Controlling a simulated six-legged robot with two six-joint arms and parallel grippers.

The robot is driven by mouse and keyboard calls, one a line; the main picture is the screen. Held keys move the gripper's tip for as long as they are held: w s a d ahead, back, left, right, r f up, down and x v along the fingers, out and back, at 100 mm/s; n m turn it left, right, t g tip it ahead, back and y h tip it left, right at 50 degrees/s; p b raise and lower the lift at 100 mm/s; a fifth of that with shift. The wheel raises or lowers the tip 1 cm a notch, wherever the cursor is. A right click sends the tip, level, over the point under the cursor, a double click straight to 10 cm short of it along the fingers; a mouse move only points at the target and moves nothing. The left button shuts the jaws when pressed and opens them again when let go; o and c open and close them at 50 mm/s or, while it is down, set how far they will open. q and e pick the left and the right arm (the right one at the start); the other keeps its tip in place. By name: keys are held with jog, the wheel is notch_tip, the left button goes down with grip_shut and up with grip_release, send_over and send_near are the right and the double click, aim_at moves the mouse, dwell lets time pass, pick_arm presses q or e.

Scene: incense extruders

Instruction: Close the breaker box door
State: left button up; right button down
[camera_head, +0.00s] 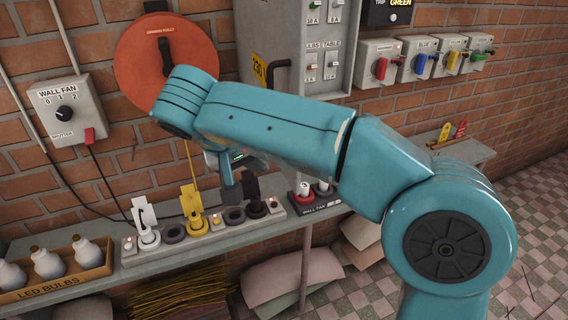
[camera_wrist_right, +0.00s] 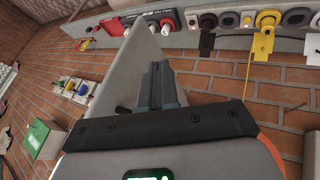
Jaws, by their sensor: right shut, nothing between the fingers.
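The grey breaker box (camera_head: 345,25) is on the brick wall at the top middle of the head view, with labelled switches on show. A grey panel (camera_head: 262,28) with a yellow label and a black handle (camera_head: 281,72) stands out at its left. It looks like the door standing open, but my arm hides its lower part. My right gripper (camera_head: 232,182) is shut and empty, below and left of the panel, above the power strip. In the right wrist view its fingers (camera_wrist_right: 159,85) show in front of a large grey panel (camera_wrist_right: 128,62); contact cannot be told. My left gripper is not in view.
A power strip (camera_head: 205,226) with plugs and a bulb crate (camera_head: 95,262) lie on the shelf below.

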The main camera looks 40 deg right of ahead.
jog(key=d+f+p, duration=0.1)
jog(key=d+f, duration=0.2)
jog(key=d, duration=0.2)
jog(key=shift+d, duration=0.3)
